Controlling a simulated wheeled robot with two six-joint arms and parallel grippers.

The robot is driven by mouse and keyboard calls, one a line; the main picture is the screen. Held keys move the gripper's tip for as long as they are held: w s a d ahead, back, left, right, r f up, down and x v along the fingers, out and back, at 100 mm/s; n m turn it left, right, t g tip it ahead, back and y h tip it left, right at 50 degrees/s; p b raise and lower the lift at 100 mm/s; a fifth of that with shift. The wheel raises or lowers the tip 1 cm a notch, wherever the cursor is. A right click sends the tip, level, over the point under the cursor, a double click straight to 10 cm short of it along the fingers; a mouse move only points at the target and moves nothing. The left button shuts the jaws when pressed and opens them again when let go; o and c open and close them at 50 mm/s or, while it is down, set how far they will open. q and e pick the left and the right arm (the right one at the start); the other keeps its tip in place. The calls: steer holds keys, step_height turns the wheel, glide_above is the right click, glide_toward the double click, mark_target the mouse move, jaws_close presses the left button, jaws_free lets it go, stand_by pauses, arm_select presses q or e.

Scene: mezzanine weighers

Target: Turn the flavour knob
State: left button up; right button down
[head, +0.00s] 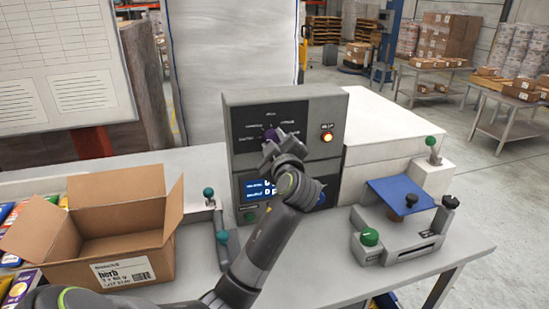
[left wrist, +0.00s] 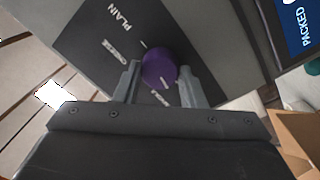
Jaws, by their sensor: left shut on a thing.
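The flavour knob is a round purple knob (head: 270,134) on the upper front panel of a grey control box (head: 237,99), with flavour labels in an arc around it. In the left wrist view the purple knob (left wrist: 159,68) sits between the two fingers of my left gripper (left wrist: 160,88), and the label PLAIN shows on the dark panel beyond it. My left gripper (head: 275,143) is shut on the knob. In the head view the gripper partly covers the knob, and the knob's pointer is not clear. My right gripper is not in view.
An orange lamp (head: 327,137) glows right of the knob, and a blue display (head: 257,189) is below, partly behind my arm. An open cardboard box (head: 125,245) stands at left. A blue-plated device (head: 400,193) with a green knob stands at right.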

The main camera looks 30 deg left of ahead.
arm_select(q)
steer(key=shift+n+b, duration=1.1)
steer(key=shift+b, duration=0.2)
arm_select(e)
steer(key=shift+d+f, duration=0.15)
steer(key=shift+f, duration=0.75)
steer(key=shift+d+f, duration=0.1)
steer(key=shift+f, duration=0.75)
arm_select(q)
steer(key=o, duration=1)
steer(key=shift+f, duration=0.1)
